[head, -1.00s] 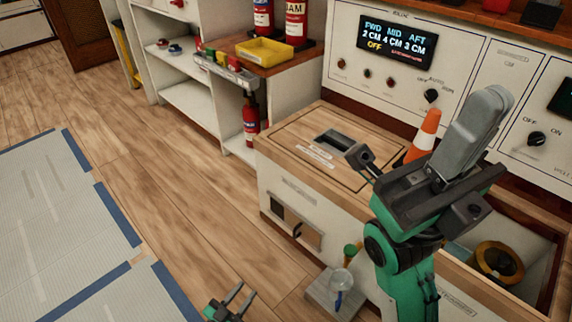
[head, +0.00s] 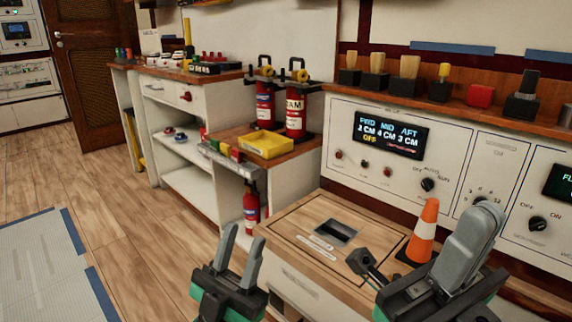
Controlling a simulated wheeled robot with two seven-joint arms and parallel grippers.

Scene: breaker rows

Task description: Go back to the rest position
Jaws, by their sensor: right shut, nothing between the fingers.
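My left gripper (head: 238,262) is at the bottom centre of the head view, in front of the wooden-topped cabinet. Its two grey fingers point up and stand apart with nothing between them. My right gripper (head: 470,245) is at the lower right, above the right part of the cabinet and in front of the panel. Its fingers are together and hold nothing.
The cabinet top (head: 290,225) has a recessed handle (head: 336,232). An orange and white cone (head: 423,232) stands on it close to my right gripper. The control panel (head: 345,160) rises behind. A yellow tray (head: 265,144) and fire extinguishers (head: 296,112) stand further back. Open floor (head: 130,240) lies left.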

